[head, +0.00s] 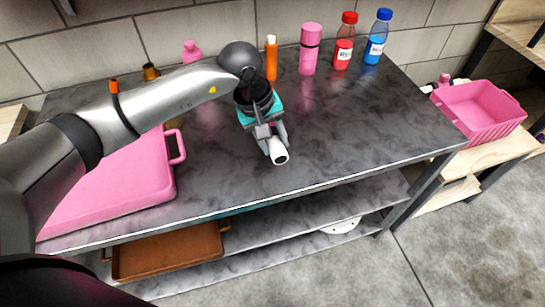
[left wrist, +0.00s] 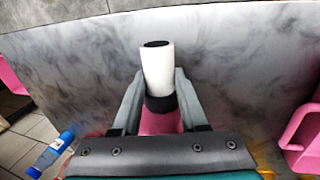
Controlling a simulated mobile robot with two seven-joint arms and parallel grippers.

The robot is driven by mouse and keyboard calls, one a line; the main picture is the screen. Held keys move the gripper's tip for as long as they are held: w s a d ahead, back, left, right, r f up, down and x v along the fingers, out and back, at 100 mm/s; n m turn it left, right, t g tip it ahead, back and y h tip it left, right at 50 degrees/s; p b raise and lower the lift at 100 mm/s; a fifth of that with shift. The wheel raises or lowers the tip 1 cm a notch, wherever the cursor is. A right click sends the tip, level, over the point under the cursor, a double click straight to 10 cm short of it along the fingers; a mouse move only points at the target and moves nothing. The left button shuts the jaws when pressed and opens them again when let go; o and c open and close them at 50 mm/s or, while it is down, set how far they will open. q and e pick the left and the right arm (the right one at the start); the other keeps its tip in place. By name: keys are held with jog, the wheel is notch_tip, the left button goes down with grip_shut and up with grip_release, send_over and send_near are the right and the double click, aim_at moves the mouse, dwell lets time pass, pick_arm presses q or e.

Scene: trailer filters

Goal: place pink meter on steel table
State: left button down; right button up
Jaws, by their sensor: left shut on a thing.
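The pink meter (left wrist: 160,121) has a pink body, a black collar and a white tubular end. My left gripper (left wrist: 157,99) is shut on it around the collar. In the head view the gripper (head: 268,138) is over the steel table (head: 350,125), near its front edge, and the meter's white end (head: 279,155) sticks out towards that edge. Most of the pink body is hidden by the gripper. The meter is very low over the grey streaked tabletop; I cannot tell whether it touches. My right gripper is not in view.
A pink case (head: 120,190) lies on the left of the table. An orange bottle (head: 271,60), a pink flask (head: 309,50), a red bottle (head: 344,42) and a blue bottle (head: 376,38) stand along the back. A pink basket (head: 480,110) is at the right. The tabletop's right front is clear.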

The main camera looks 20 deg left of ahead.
pick_arm(q)
notch_tip(320, 180, down, 6)
jog(key=shift+r+b, duration=0.1)
jog(key=shift+b, duration=0.3)
jog(key=shift+f, duration=0.25)
jog(key=shift+f, duration=0.15)
jog(key=shift+c, duration=2.2)
grip_release()
jog(key=shift+a+r, duration=0.1)
jog(key=shift+r, duration=0.35)
jog(key=p+v, duration=0.1)
jog(key=v, duration=1)
jog(key=shift+r, duration=0.2)
